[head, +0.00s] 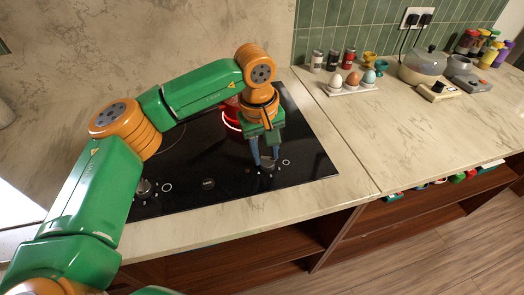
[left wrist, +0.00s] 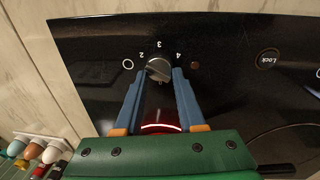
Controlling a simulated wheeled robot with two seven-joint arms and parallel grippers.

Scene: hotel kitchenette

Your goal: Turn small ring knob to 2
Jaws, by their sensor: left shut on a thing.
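The black cooktop (head: 215,161) has a small grey round knob (head: 267,168) at its front right. My left gripper (head: 266,158) reaches down to this knob from above, with its blue fingers shut on it. In the left wrist view, the knob (left wrist: 158,69) sits between the two fingertips (left wrist: 160,75). The marks 2, 3 and 4 show around it, with a white ring mark on the left and a dark red dot on the right. A ridge slants across the knob top; I cannot tell for sure which number it points to. My right gripper is out of view.
A second knob (head: 145,188) is at the cooktop's front left, and a Lock mark (head: 208,183) lies between. A burner glows red (head: 231,121) behind my gripper. An egg holder (head: 350,88) and jars stand at the back right; the right counter's front is clear.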

